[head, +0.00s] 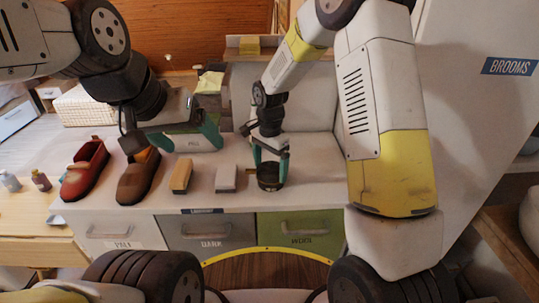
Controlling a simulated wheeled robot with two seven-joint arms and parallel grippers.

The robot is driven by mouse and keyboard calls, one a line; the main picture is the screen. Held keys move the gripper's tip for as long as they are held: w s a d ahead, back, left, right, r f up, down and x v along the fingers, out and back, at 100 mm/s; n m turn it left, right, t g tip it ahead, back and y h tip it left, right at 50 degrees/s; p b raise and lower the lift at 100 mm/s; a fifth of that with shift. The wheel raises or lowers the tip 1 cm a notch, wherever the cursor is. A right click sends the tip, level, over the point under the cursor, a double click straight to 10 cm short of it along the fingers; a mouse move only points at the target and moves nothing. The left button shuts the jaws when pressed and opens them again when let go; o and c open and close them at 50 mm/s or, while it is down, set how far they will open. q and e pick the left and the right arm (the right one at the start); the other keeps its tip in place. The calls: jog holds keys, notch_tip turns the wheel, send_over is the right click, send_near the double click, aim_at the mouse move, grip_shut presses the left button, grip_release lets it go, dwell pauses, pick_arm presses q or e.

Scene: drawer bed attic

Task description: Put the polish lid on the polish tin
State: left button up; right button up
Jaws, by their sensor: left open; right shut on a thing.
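My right gripper (270,170) reaches down to the light worktop, its teal fingers shut around a dark round thing (268,182) near the front edge. This is at the polish tin or its lid; I cannot tell the two apart here, nor whether one sits on the other. The fingers and wrist hide part of it. My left gripper (172,138) is open and empty, its teal fingers wide apart above the back of the worktop, behind the brown shoe.
A red shoe (85,171), a brown shoe (139,178), a tan-topped block (181,178) and a grey block (226,178) stand left of my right gripper. Small bottles (41,181) are far left. Grey (212,240) and green (300,232) drawers are below.

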jog(key=shift+f, duration=0.65)
dwell(1.0)
jog(key=o, duration=1.1)
notch_tip(320, 180, up, 8)
jog(key=shift+d+r, duration=0.15)
jog(key=s+d+r+n+t+y, duration=0.1)
jog(key=s+d+r+n+t, duration=0.15)
jog(key=s+d+r, duration=0.45)
jog(key=s+d+r+n+t+y, duration=0.1)
jog(key=s+d+r+n, duration=0.2)
jog(key=s+r, duration=0.4)
jog(key=s+d+r+n+t, duration=0.1)
jog(key=s, duration=0.1)
jog(key=s+d+r+n, duration=0.1)
jog(key=s+n, duration=0.1)
jog(key=s, duration=0.1)
jog(key=s+r+n+t, duration=0.1)
jog(key=s, duration=0.2)
jog(key=shift+s+d+r+t, duration=0.1)
jog(key=shift+d+r+t, duration=0.05)
jog(key=shift+d+t, duration=0.25)
